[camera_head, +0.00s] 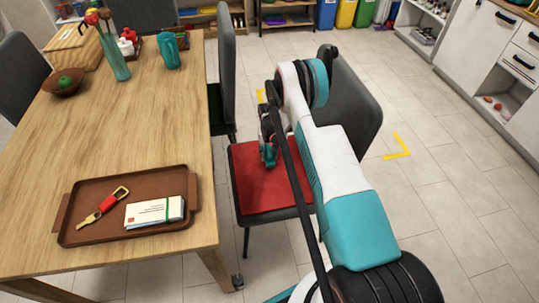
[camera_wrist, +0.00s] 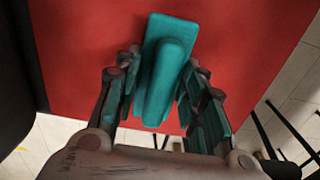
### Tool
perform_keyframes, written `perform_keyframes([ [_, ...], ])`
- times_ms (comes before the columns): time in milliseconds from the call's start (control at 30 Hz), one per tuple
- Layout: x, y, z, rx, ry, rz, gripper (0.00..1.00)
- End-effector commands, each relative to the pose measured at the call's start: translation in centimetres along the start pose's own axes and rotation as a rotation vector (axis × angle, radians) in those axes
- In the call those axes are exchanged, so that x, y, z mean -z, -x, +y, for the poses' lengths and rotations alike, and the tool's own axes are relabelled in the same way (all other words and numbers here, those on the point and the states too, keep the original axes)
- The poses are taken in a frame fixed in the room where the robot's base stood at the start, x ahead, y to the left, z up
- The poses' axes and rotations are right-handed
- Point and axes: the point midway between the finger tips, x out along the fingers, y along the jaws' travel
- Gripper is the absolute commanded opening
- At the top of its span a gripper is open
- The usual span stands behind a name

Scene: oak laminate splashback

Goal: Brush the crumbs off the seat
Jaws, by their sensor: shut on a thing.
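The seat is a red pad (camera_head: 250,192) on a dark grey chair beside the table. It also fills most of the wrist view (camera_wrist: 255,50). My gripper (camera_head: 268,155) is low over the back part of the seat. In the wrist view my gripper (camera_wrist: 161,75) is shut on a teal brush (camera_wrist: 168,65), with a finger on each side of its raised handle. The brush's flat base lies over the red seat; whether it touches cannot be told. Its underside is hidden. I make out no crumbs; my arm hides part of the seat in the head view.
The chair's backrest (camera_head: 352,95) stands close right of my gripper. The wooden table (camera_head: 110,130) is at the left, with a brown tray (camera_head: 85,205) near its edge. Another grey chair (camera_head: 227,70) stands behind. Tiled floor is free at right.

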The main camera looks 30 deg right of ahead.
Motion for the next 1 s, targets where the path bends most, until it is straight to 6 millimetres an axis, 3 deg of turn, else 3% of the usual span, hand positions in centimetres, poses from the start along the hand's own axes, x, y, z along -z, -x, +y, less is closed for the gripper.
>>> perform_keyframes([
  [133,0.0,3.4,-0.2,0.000,0.001,-0.001,0.00],
  [600,0.6,7.5,-0.6,0.000,0.003,-0.001,0.00],
  [1000,0.7,8.6,-0.8,0.000,0.004,-0.001,0.00],
])
